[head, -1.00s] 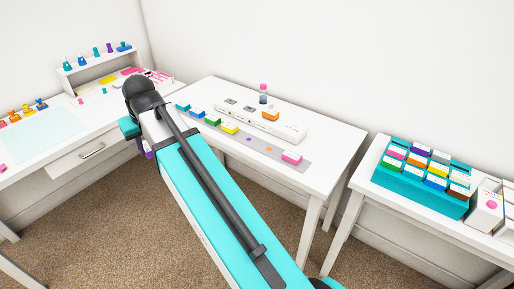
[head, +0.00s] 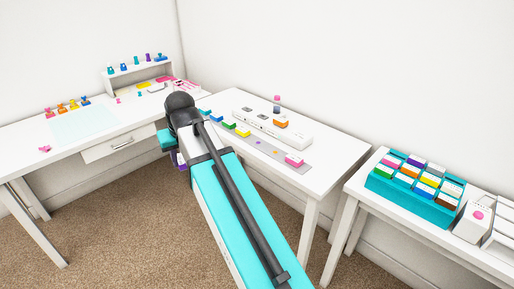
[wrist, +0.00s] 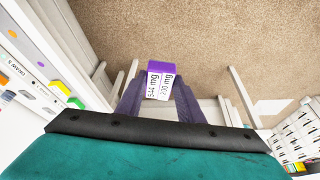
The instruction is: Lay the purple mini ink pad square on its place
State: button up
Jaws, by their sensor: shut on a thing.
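My gripper (wrist: 158,92) is shut on the purple mini ink pad (wrist: 160,69), which has a white printed label, above the carpet in the wrist view. In the head view, a bit of the purple pad (head: 178,159) shows beside my arm, left of the middle table. The grey strip (head: 275,154) on that table carries blue, green and yellow (head: 243,131) pads, and a pink pad (head: 294,160) at its near right end. A small purple dot (head: 248,143) and an orange dot (head: 260,153) lie bare between the yellow and pink pads.
A white long box (head: 290,134) stands behind the strip with an orange pad (head: 281,123) on it. A teal rack (head: 425,205) of colored pads stands on the right table. A desk with small stamps is at left. Open carpet lies in front.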

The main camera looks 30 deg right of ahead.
jog(key=shift+s+d, duration=0.15)
jog(key=shift+s, duration=0.1)
jog(key=shift+a, duration=0.25)
